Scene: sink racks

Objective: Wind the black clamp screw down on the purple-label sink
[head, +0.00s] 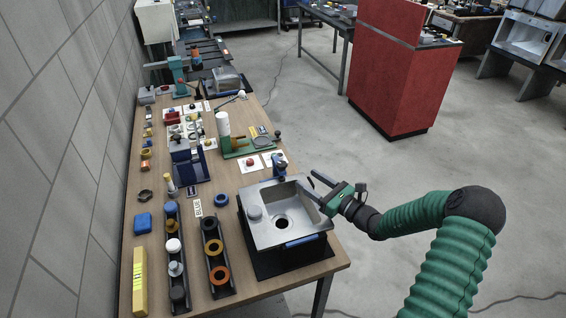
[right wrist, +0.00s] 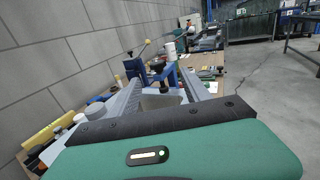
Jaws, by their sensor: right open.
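A grey metal sink (head: 262,232) with a dark drain hole sits on a black base at the near right of the bench. A blue clamp (head: 279,171) with a dark top stands at its back edge; its screw is too small to make out clearly. I cannot make out a purple label on the sink. My right gripper (head: 307,180) is open and empty over the sink's right side, right of the clamp and apart from it. In the right wrist view, the blue clamp (right wrist: 171,77) shows beyond and between the open fingers. My left gripper is not in view.
Two dark racks with round parts (head: 208,264) stand left of the sink, near a "BLUE" card (head: 197,208). A green fixture (head: 236,146) with a white cylinder (head: 223,124) stands behind. A wall runs along the left; open floor lies right.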

